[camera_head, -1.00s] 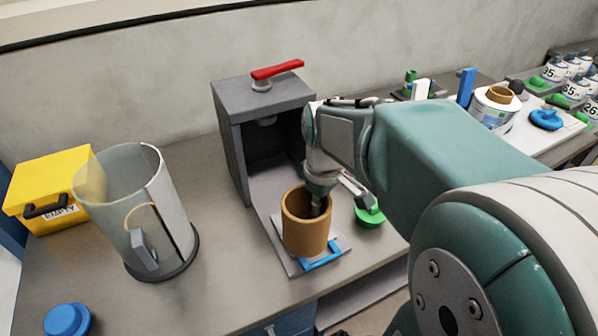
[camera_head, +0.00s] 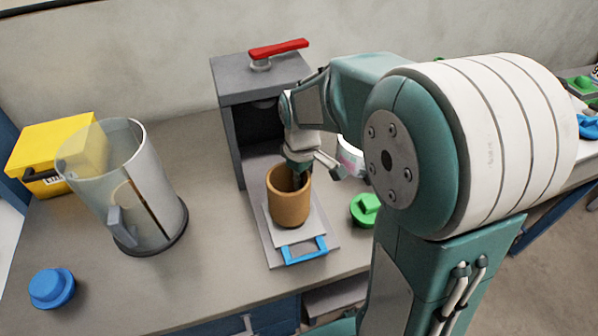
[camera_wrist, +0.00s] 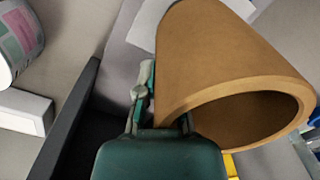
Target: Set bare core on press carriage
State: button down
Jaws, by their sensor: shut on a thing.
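The bare core (camera_head: 288,200) is a brown hollow cylinder, standing about upright over the press carriage in the head view. My gripper (camera_head: 298,176) is shut on its rim, on the side towards the press. In the wrist view my gripper (camera_wrist: 166,112) pinches the wall of the core (camera_wrist: 225,60), whose open end faces right. The carriage (camera_head: 297,238) is a pale plate with a blue handle (camera_head: 305,251), out in front of the grey press (camera_head: 232,125). Bare plate shows in front of the core. Whether the core touches the plate I cannot tell.
The press has a red lever (camera_head: 279,48) on top. A blue knob (camera_head: 52,288) lies front left. A green knobbed piece (camera_head: 365,209) sits right of the carriage. Bench between cylinder and carriage is clear.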

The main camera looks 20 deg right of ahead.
jog(key=shift+d+f, duration=0.65)
jog(key=shift+f, duration=0.3)
jog(key=shift+a+f, duration=0.1)
jog(key=shift+a, duration=0.45)
jog(key=shift+d, duration=0.1)
jog(key=shift+s+d, duration=0.1)
jog(key=shift+d, duration=0.15)
jog(key=shift+f, duration=0.6)
jog(key=c, duration=1)
grip_release()
jog(key=shift+c, duration=0.2)
jog(key=shift+r, duration=0.1)
notch_tip(320, 180, up, 11)
